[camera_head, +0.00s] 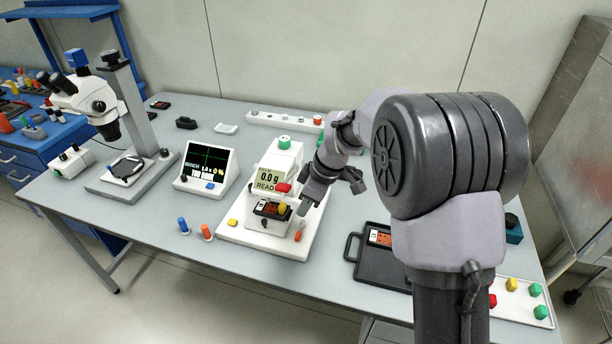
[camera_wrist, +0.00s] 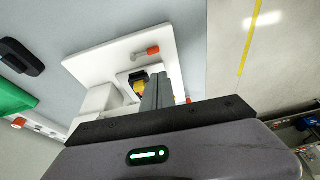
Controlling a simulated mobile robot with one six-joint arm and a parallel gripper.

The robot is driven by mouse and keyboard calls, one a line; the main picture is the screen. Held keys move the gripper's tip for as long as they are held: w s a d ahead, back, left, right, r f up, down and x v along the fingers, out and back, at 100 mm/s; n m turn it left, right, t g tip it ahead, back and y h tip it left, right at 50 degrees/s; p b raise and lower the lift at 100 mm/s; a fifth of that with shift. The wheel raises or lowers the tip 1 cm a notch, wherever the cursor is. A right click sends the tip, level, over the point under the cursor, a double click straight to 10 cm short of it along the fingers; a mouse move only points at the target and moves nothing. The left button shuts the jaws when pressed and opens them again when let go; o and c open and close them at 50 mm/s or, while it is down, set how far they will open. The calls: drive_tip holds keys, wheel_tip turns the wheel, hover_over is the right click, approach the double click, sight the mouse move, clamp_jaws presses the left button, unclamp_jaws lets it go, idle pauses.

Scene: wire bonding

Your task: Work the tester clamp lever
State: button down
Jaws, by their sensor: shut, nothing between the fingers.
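The tester is a white unit with a lit display (camera_head: 268,180) reading 0.0 g, on a white base plate (camera_head: 240,241). A dark holder (camera_head: 266,211) with an orange-brown piece and a yellow part sits at its front. A small lever with an orange-red grip (camera_head: 297,236) is at the plate's right front. The lever grip also shows in the wrist view (camera_wrist: 152,50), beyond my fingertips and apart from them. My gripper (camera_head: 303,207) points down just right of the holder, shut and empty. Its fingers (camera_wrist: 158,85) partly hide the holder in the wrist view.
A monitor (camera_head: 208,168) and a microscope (camera_head: 115,130) stand to the left. Blue (camera_head: 183,225) and orange (camera_head: 207,232) pegs stand left of the plate. A black tray (camera_head: 378,268) lies to the right, partly behind my arm. The table's front edge is close to the plate.

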sight(289, 237)
drive_tip(key=shift+n, duration=0.5)
drive_tip(key=b+x, duration=0.1)
drive_tip(key=x, duration=0.3)
drive_tip(key=b+x, duration=0.1)
drive_tip(key=x, duration=0.3)
drive_tip(key=b+x, duration=0.2)
drive_tip(key=x, duration=0.2)
drive_tip(key=shift+w+d, duration=0.25)
drive_tip(key=shift+w, duration=0.05)
